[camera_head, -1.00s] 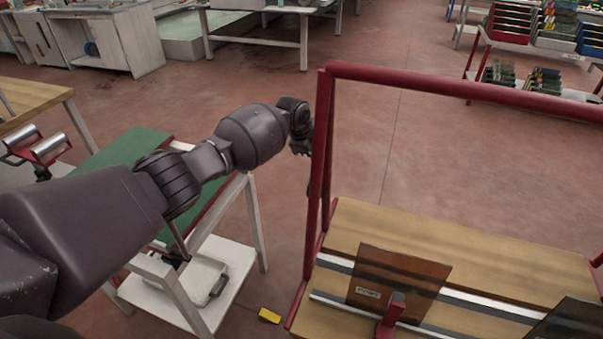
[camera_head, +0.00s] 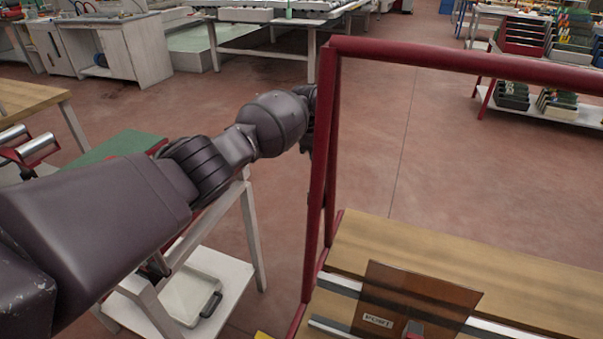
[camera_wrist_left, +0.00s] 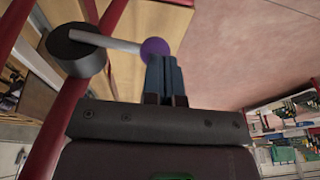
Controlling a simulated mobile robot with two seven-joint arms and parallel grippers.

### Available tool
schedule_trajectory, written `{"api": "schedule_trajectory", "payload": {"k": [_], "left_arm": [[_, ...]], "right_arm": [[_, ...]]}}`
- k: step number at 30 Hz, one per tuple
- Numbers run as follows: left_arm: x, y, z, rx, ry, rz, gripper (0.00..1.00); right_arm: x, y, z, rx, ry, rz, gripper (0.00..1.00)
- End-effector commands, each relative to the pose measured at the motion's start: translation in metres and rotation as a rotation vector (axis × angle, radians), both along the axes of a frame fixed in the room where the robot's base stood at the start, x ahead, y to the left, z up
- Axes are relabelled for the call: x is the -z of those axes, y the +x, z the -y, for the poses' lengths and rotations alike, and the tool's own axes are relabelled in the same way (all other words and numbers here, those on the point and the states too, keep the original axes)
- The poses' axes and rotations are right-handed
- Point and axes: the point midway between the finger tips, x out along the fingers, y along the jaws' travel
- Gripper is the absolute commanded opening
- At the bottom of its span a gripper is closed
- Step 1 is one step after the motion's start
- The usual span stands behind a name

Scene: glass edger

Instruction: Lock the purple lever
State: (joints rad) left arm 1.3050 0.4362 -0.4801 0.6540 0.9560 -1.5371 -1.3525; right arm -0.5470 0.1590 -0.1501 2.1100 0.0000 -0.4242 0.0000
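The purple lever shows in the left wrist view: a purple ball knob (camera_wrist_left: 155,48) on a pale metal rod (camera_wrist_left: 108,39) that comes from a round dark hub (camera_wrist_left: 76,50) beside a red post. My left gripper (camera_wrist_left: 164,60) has its blue-grey fingers close together, with the tips right at the knob's lower right edge. I cannot tell whether they touch it, and the knob is not between them. In the head view my left arm reaches in from the left, and its hand is mostly hidden behind the red frame's post. The lever does not show there. My right gripper is out of view.
A red tubular frame (camera_head: 460,63) stands around a wooden rack (camera_head: 420,248) with a brown glass pane (camera_head: 415,300). A green-topped table (camera_head: 125,146) with a lower white shelf is below my left arm. Open floor lies beyond the frame.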

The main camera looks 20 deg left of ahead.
Motion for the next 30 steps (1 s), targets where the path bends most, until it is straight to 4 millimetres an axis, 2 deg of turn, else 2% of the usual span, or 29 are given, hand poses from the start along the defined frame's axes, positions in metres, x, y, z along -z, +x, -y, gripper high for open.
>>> {"api": "schedule_trajectory", "payload": {"k": [1, 7, 13, 30], "left_arm": [[0.008, 0.001, -0.001, -0.001, 0.0, -0.005, 0.0], [0.016, 0.005, 0.0, -0.001, 0.0, -0.004, 0.0], [0.018, 0.007, 0.0, -0.001, 0.0, -0.001, 0.0], [0.021, 0.006, 0.0, -0.002, 0.001, -0.002, 0.0]], "right_arm": [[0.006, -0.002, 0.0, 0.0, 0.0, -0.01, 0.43], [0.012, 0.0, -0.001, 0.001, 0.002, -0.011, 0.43], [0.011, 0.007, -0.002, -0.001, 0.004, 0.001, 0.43], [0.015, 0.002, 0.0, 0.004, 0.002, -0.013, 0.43]]}}
